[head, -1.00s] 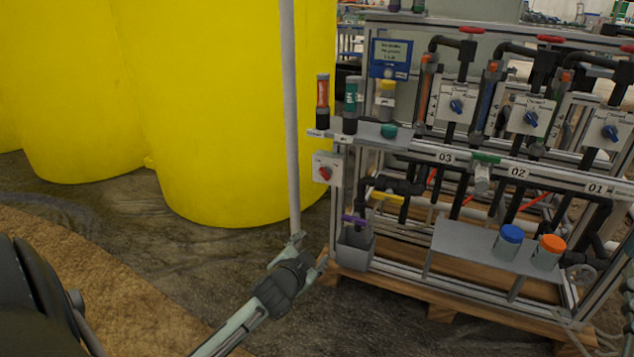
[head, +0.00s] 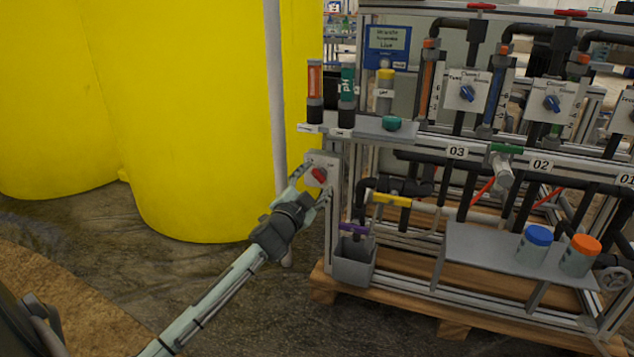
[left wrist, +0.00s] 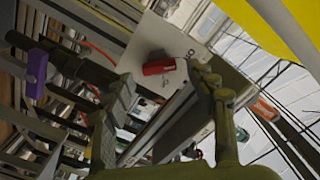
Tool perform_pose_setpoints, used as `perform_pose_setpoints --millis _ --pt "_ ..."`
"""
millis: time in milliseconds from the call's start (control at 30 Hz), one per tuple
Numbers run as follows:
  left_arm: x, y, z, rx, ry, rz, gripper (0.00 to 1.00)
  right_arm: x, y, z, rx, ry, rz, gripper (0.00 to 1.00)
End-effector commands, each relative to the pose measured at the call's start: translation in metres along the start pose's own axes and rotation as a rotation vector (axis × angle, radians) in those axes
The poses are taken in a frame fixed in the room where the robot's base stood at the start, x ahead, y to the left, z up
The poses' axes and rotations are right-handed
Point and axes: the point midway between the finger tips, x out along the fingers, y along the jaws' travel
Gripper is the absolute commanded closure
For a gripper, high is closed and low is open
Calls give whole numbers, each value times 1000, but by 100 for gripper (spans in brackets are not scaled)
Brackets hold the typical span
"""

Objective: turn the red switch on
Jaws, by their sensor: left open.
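The red switch (head: 319,175) is a red knob on a pale plate (head: 323,160) at the left end of the skid, below the bottle shelf. It also shows in the left wrist view as a red bar-shaped handle (left wrist: 160,67) on a white plate with small marks. My left gripper (head: 311,185) is open in front of the plate, its fingertips on either side of the knob in the picture. In the left wrist view my left gripper (left wrist: 166,84) has the knob beyond and between its fingers. I cannot tell whether it touches. My right gripper is not in view.
A grey upright pole (head: 276,90) and large yellow tanks (head: 190,120) stand left of the switch. Bottles stand on the shelf (head: 370,128) above it. A purple-handled valve (head: 353,229) and a grey cup (head: 353,264) are below.

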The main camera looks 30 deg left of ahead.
Motion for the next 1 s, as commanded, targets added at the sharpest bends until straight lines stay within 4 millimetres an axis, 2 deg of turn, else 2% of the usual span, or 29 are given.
perform_pose_setpoints --millis 167,467,833,867,1000 --pt "15 0 0 0 0 0 43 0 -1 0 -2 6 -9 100" --pt "17 0 0 -1 -1 1 44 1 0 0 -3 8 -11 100" --pt "17 0 0 -1 -1 1 90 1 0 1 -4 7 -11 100" --pt "17 0 0 -1 -1 1 93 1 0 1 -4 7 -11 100" --pt "17 0 0 4 -1 1 93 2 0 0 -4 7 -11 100"
